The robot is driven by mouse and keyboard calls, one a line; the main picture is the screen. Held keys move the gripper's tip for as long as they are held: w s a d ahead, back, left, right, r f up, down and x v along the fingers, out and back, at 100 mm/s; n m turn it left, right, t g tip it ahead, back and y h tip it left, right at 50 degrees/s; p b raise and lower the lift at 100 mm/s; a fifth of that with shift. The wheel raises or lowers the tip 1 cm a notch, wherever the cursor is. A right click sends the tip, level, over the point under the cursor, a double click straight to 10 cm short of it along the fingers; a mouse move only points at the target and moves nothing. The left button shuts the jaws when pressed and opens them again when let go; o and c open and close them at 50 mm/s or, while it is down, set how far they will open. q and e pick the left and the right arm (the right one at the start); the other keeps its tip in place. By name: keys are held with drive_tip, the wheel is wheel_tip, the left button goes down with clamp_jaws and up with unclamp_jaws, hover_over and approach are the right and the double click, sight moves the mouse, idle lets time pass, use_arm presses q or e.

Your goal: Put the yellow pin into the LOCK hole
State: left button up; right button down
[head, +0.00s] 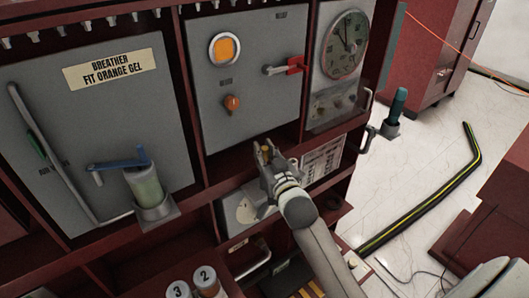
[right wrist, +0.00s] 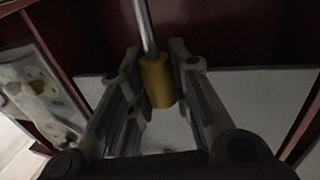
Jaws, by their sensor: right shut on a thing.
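My right gripper (head: 267,154) is shut on the yellow pin (head: 266,149), in front of the red cabinet just below the middle grey panel (head: 250,75). The right wrist view shows the pin's yellow grip (right wrist: 157,82) between the fingers of my right gripper (right wrist: 158,88), with its metal shaft pointing up and away. The shaft's far end is cut off by the top of that view. I cannot make out the LOCK hole; small labels on the panel are unreadable. My left gripper is not in view.
The middle panel carries an orange lamp (head: 225,49), an orange knob (head: 232,103) and a red-tipped lever (head: 290,66). A round gauge (head: 346,44) is at right. A breather cylinder (head: 145,185) stands at left. Numbered jars (head: 206,281) sit below.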

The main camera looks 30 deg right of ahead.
drive_tip(key=shift+p, duration=0.45)
idle(0.6)
drive_tip(key=shift+f+b, duration=2.05)
drive_tip(key=shift+f, duration=0.75)
drive_tip(key=c, duration=1.2)
unclamp_jaws()
drive_tip(key=shift+c, duration=0.2)
drive_tip(key=shift+s, duration=0.1)
drive_tip(key=s+a, duration=0.1)
drive_tip(key=s, duration=1)
drive_tip(key=shift+s+a, duration=0.25)
drive_tip(key=shift+s, duration=0.15)
